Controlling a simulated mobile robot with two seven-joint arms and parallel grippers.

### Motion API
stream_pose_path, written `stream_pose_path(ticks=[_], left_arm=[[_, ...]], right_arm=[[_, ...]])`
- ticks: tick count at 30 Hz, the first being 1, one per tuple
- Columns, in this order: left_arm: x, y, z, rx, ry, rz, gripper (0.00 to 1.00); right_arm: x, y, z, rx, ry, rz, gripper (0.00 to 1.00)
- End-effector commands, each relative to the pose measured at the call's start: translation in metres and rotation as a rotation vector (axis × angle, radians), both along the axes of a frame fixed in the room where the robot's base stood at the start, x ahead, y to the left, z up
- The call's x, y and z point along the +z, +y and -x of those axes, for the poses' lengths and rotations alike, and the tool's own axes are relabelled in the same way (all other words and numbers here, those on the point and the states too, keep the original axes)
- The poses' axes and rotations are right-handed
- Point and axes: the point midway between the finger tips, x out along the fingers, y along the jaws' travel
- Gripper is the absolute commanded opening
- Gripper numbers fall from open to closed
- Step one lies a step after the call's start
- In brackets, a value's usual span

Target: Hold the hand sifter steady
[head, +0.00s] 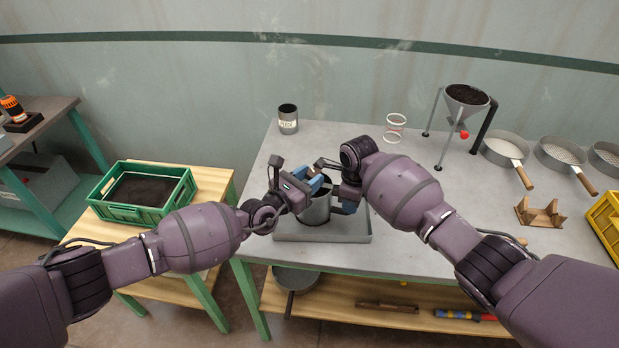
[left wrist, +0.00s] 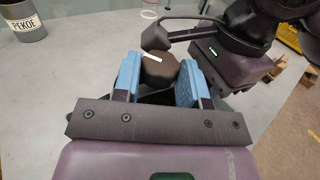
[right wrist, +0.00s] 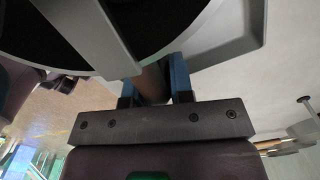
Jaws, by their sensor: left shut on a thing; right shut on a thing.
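The hand sifter (head: 316,210) is a grey metal cup standing upright over a shallow grey tray (head: 350,239). My left gripper (head: 314,184) is above the cup's top; in the left wrist view it is shut on a round dark brown knob (left wrist: 161,68), with a pale stripe beside it. My right gripper (right wrist: 153,82) is at the sifter's right side, shut on a brown handle (right wrist: 152,85). The right wrist view shows the sifter's grey rim and dark interior close by. The grippers hide part of the sifter, and I cannot tell if it touches the tray.
A grey tin (head: 288,119) labelled PEKOE, a white-ringed clear jar (head: 394,128) and a hopper on legs (head: 466,97) stand behind. Flat sieves (head: 505,147) and a wooden stand (head: 539,214) are at right. A green crate (head: 122,212) of dark material sits on a side table.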

Motion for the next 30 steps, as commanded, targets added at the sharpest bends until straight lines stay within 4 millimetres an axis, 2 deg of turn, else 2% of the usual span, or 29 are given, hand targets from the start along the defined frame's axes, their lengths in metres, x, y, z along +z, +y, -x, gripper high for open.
stream_pose_path(ticks=[1, 13, 30], left_arm=[[0.0028, -0.0044, 0.0009, -0.028, -0.006, -0.001, 0.15], [0.0011, -0.0033, 0.0009, -0.147, 0.000, 0.003, 0.15], [0.0001, -0.0013, 0.0013, -0.186, 0.006, 0.006, 0.15]], right_arm=[[-0.0018, 0.0020, 0.0016, 0.004, 0.004, 0.001, 0.00], [-0.0018, 0.0034, 0.0020, 0.006, 0.004, -0.002, 0.00], [-0.0018, 0.0043, 0.0020, 0.006, 0.003, -0.003, 0.00]])
